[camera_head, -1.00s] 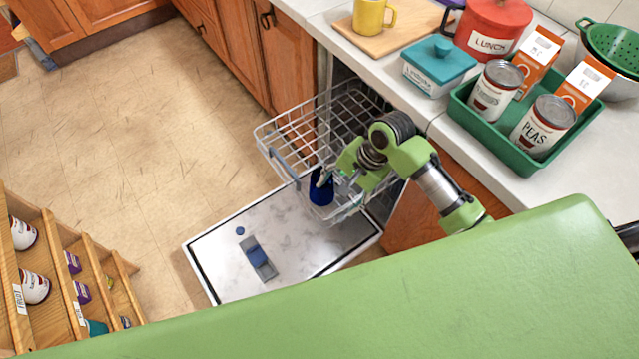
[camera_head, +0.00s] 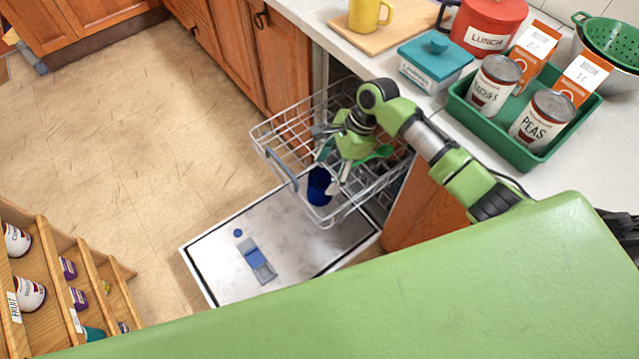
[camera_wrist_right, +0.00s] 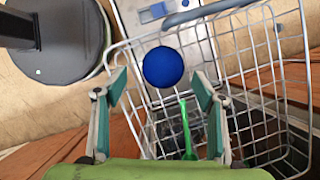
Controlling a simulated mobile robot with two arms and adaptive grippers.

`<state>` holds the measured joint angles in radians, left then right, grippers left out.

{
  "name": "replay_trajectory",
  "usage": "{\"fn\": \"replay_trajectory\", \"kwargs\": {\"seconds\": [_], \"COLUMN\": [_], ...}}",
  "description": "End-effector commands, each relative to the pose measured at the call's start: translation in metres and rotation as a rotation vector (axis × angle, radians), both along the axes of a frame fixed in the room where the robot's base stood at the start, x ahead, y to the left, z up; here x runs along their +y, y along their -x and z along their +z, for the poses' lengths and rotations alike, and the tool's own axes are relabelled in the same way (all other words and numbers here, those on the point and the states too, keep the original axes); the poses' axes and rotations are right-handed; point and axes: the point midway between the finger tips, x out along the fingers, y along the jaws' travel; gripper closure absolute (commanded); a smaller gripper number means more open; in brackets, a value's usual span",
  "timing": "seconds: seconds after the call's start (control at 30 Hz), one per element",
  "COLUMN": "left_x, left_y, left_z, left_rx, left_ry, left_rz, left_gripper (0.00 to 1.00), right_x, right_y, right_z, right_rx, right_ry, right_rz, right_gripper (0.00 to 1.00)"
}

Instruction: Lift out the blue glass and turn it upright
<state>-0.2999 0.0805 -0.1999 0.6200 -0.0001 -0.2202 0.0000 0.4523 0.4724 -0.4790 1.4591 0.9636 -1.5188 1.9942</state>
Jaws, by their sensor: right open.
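The blue glass (camera_head: 319,187) stands in the front part of the wire dishwasher rack (camera_head: 284,172). In the right wrist view the glass (camera_wrist_right: 163,67) shows as a closed blue disc, so its base seems to face up. My right gripper (camera_head: 331,168) is open and empty above the rack, close to the glass. In the wrist view its two fingers (camera_wrist_right: 160,84) stand apart, with the glass beyond and between their tips. I cannot tell whether a finger touches it. My left gripper is not in view.
A green utensil (camera_wrist_right: 186,130) lies in the rack near the glass. The open dishwasher door (camera_head: 222,256) lies below, with a blue detergent compartment. On the counter are a green tray (camera_head: 487,122) with cans and cartons, a teal box (camera_head: 432,67) and a yellow mug (camera_head: 368,14).

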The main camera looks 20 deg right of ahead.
Motion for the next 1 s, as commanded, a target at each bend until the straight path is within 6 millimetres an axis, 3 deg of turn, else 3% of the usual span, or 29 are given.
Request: {"fn": "replay_trajectory", "kwargs": {"seconds": [0.17, 0.43, 0.77, 0.93, 1.0], "left_x": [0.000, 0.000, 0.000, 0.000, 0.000], "left_y": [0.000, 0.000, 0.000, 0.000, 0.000], "left_z": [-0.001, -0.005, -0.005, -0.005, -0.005], "left_rx": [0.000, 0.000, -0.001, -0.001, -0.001], "left_ry": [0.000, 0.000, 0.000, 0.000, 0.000], "left_rz": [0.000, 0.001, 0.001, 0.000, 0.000], "left_gripper": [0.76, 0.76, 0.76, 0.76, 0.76], "right_x": [0.005, 0.018, 0.021, 0.021, 0.021], "right_y": [-0.001, -0.005, -0.005, -0.005, -0.005], "right_z": [-0.012, -0.048, -0.054, -0.053, -0.053], "right_rx": [0.001, 0.001, -0.001, -0.001, -0.001], "right_ry": [0.000, 0.001, 0.001, 0.001, 0.001], "right_rz": [0.000, 0.001, 0.001, 0.001, 0.001], "right_gripper": [0.37, 0.37, 0.37, 0.81, 0.84]}}
